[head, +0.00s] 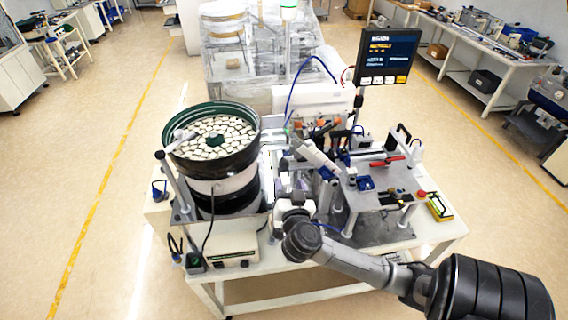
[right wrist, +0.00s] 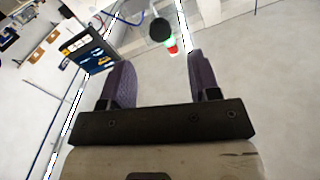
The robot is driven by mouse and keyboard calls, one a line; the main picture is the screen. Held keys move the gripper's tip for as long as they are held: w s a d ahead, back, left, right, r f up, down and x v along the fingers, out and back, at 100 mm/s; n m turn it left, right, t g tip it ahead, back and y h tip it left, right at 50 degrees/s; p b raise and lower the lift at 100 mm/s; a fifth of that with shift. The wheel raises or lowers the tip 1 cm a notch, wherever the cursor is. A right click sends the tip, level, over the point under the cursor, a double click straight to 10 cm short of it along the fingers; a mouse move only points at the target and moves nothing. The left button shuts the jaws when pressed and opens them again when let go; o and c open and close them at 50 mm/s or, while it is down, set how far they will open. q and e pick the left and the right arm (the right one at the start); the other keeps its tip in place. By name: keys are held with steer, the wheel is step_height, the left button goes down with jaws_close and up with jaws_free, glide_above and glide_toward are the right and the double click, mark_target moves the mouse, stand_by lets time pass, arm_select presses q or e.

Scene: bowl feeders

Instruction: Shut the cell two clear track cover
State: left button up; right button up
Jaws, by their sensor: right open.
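The bowl feeder (head: 212,140), full of pale parts, stands on the left of the white machine table in the head view. A pale, tilted bar (head: 315,153) stands over the track area right of the bowl; I cannot tell for sure whether it is the clear track cover. My right gripper (head: 292,186) is in front of the track area, partly hard to make out against the pale machine. In the right wrist view its two dark fingers (right wrist: 160,75) are apart with nothing between them. My left gripper is in neither view.
A monitor (head: 388,56) stands on a post at the back right of the table. A raised plate (head: 385,180) with red and blue fittings is to the right. A control box (head: 222,243) sits at the front left. Wrapped equipment (head: 240,60) stands behind.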

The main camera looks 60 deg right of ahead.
mark_target(284, 166)
steer(key=x, duration=0.8)
steer(key=shift+w+d+p, duration=0.1)
steer(key=shift+d+p, duration=0.1)
steer(key=shift+p, duration=0.15)
jaws_close()
